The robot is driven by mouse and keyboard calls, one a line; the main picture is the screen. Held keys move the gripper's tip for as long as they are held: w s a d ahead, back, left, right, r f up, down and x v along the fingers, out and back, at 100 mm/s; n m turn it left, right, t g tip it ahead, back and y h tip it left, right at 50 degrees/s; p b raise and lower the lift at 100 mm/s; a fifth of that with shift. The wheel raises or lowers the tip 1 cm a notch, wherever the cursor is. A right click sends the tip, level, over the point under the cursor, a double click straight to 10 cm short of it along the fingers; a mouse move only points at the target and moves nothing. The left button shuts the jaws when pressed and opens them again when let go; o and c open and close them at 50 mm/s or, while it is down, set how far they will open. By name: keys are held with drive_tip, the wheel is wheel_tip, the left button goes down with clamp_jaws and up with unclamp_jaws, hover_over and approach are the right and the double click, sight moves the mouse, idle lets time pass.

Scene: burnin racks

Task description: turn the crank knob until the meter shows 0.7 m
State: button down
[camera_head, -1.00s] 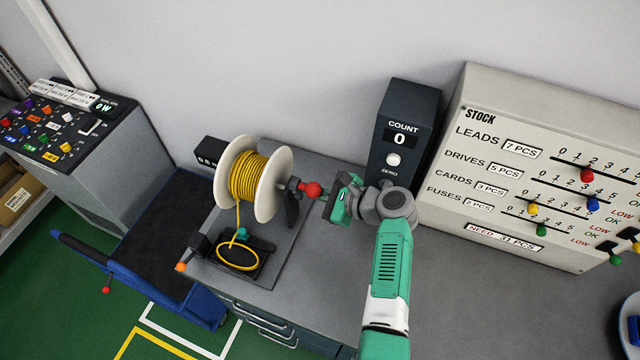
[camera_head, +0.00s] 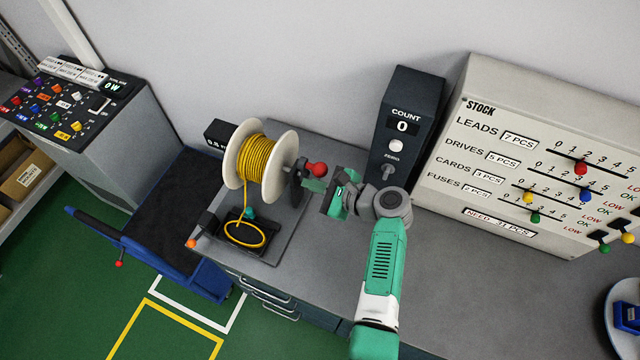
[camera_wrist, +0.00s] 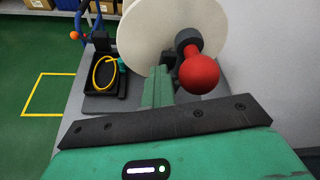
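The red crank knob (camera_head: 317,169) sits on a dark crank at the right side of a white spool (camera_head: 284,174) wound with yellow cable (camera_head: 258,160). The small dark meter (camera_head: 215,136) stands behind the spool on the left; it seems to read 0.5 m, partly hidden by the spool. My gripper (camera_head: 314,185) is just below the knob. In the wrist view the knob (camera_wrist: 200,74) stands to the right of my green fingers (camera_wrist: 158,88), which look shut together with nothing between them. I cannot tell whether they touch the knob.
A dark count box (camera_head: 405,105) showing 0 stands behind my arm. A stock board (camera_head: 540,150) with colored sliders is to the right. Cable lies coiled in a black tray (camera_head: 262,225) in front of the spool. A blue cart (camera_head: 150,230) stands left of the bench.

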drive_tip(key=a+p, duration=0.1)
drive_tip(key=s+r+p, duration=0.1)
drive_tip(key=p, duration=0.1)
drive_tip(key=shift+s+a+r, duration=0.2)
drive_tip(key=shift+a+r, duration=0.1)
drive_tip(key=shift+a, duration=0.1)
idle(0.4)
drive_tip(key=shift+r+p, duration=0.1)
drive_tip(key=shift+p, duration=0.25)
drive_tip(key=shift+s+a+r+p, duration=0.2)
drive_tip(key=shift+s+r+p, duration=0.25)
drive_tip(key=shift+p, duration=0.45)
drive_tip(key=shift+s+a+r+p, duration=0.15)
drive_tip(key=shift+s+r+p, duration=0.25)
drive_tip(key=shift+p, duration=0.45)
